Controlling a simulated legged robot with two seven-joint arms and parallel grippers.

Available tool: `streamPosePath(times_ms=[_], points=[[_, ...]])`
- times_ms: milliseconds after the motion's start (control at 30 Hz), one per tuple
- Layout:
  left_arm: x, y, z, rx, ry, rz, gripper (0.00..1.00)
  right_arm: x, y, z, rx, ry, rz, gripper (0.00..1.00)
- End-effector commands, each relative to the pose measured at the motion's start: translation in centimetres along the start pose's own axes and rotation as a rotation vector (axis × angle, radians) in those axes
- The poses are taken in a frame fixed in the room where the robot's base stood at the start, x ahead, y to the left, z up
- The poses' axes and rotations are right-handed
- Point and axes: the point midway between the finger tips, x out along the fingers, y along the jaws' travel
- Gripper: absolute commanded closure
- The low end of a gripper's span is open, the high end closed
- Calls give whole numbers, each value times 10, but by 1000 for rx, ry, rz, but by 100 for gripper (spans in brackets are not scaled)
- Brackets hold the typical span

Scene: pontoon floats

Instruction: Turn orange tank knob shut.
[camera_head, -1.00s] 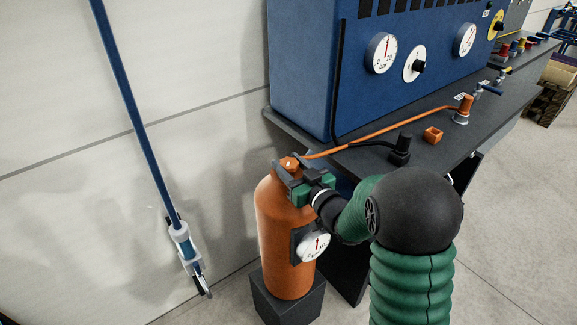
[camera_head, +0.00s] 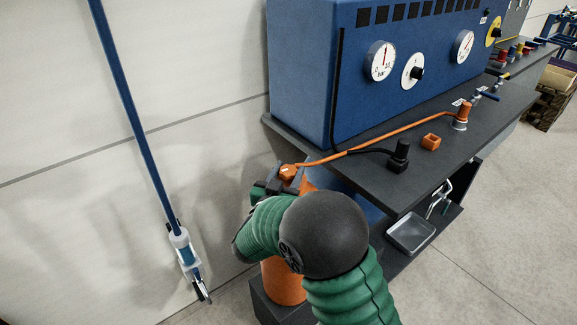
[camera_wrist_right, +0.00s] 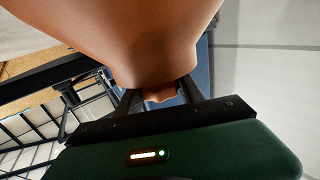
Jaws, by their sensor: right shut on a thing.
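The orange tank (camera_head: 284,284) stands upright on a dark block, mostly hidden behind my right arm in the head view. Its orange knob (camera_head: 288,171) shows at the top, with the orange hose running from there. My right gripper (camera_head: 281,178) is at the knob, its fingers on either side of it. In the right wrist view the tank (camera_wrist_right: 120,35) fills the top, and the knob (camera_wrist_right: 160,93) sits between the two dark fingers. The gripper is shut on the knob. The tank's gauge is hidden by my arm. My left gripper is not in view.
A dark bench (camera_head: 460,150) carries a blue gauge cabinet (camera_head: 310,70), a black fitting (camera_head: 399,155) and an orange square part (camera_head: 431,142). A grey tray (camera_head: 411,232) lies below. A blue pole (camera_head: 130,100) leans at the wall.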

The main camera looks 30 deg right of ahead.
Motion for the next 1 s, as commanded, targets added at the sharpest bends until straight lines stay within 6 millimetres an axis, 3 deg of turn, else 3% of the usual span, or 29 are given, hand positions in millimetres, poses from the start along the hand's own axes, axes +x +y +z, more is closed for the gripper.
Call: streamPosePath(times_ms=[100,433,1000], points=[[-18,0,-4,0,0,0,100,0,-3,-7,2,3,104,96],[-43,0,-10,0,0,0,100,1,-1,-4,3,3,421,96],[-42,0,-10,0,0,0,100,1,0,0,7,3,873,96]])
